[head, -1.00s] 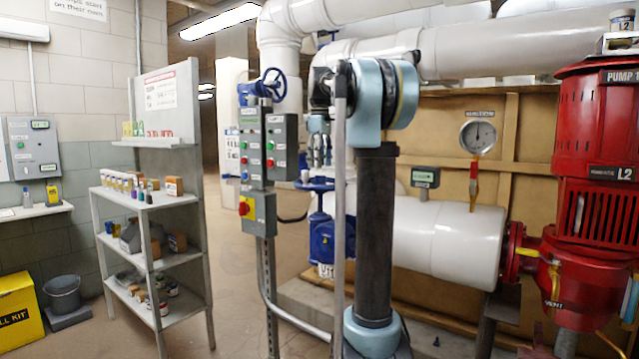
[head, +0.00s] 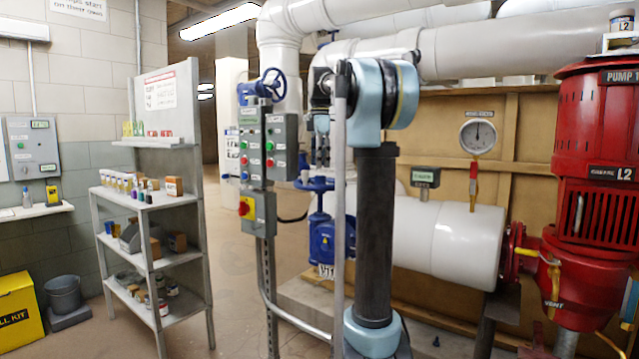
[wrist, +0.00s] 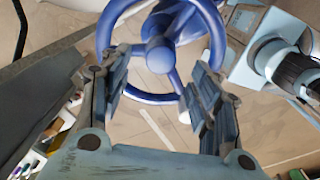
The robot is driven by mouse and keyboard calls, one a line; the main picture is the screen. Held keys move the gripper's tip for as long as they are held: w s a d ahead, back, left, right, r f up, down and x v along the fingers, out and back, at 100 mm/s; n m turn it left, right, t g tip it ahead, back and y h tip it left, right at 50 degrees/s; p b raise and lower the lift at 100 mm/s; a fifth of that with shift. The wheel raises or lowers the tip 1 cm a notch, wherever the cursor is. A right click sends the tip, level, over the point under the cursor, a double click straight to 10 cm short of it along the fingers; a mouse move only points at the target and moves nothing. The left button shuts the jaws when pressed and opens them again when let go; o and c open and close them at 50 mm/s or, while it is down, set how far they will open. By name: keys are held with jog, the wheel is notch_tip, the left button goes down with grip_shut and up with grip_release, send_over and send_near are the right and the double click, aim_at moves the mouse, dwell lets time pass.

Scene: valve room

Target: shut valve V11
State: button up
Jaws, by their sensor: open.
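A blue valve (head: 322,238) stands low on the white pipework, with a blue handwheel (head: 314,185) on top and a white tag whose text I cannot read for certain. In the wrist view a blue handwheel (wrist: 160,57) with hub and spokes fills the top middle. My gripper (wrist: 156,72) is open, one finger on each side of the hub and a spoke. I cannot tell whether the fingers touch the wheel. In the head view my gripper (head: 321,152) points down just above the lower handwheel, partly hidden by a grey post and my arm.
A grey control box (head: 265,148) on a post stands left of the valve, with another blue handwheel (head: 268,84) behind it. A red pump (head: 596,160) is at right, a shelf unit (head: 150,215) at left. Floor between shelf and post is open.

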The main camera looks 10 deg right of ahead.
aim_at(320, 176)
jog(key=shift+s+f, duration=0.1)
jog(key=shift+f, duration=3.4)
jog(key=shift+c, duration=0.6)
jog(key=c, duration=0.7)
jog(key=shift+c, duration=0.2)
